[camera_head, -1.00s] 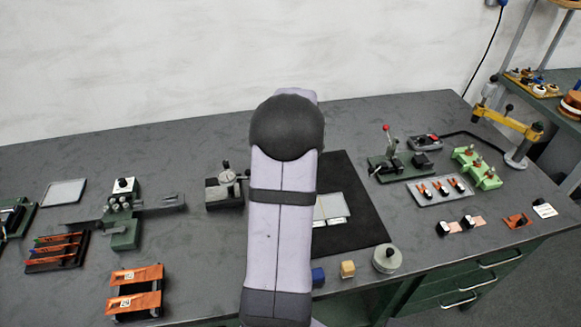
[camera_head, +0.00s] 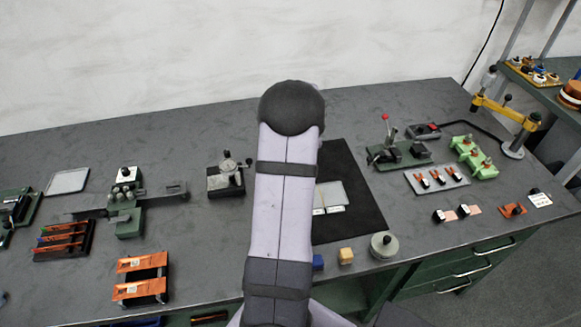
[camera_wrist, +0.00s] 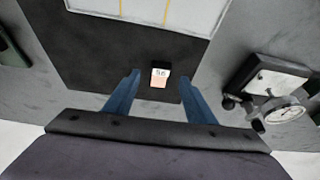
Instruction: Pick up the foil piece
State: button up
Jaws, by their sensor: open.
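In the wrist view, a small foil piece (camera_wrist: 158,83) lies on the black mat (camera_wrist: 95,55). Its near part is copper-coloured, and its far part carries a white label and a black edge. My gripper (camera_wrist: 160,77) is open, with one blue finger to the left and one to the right of the foil piece. Gaps show on both sides, and I cannot tell the height of the fingertips above the mat. In the head view, my arm hides the gripper and this piece, while the mat (camera_head: 362,212) shows to its right.
A dial gauge (camera_wrist: 284,110) stands close to the right finger. A pale panel with yellow lines (camera_wrist: 150,10) lies beyond the foil.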

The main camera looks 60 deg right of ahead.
jog(key=shift+p+x, duration=0.65)
jog(key=shift+x, duration=1.25)
jog(key=shift+w, duration=0.15)
jog(key=c, duration=1.1)
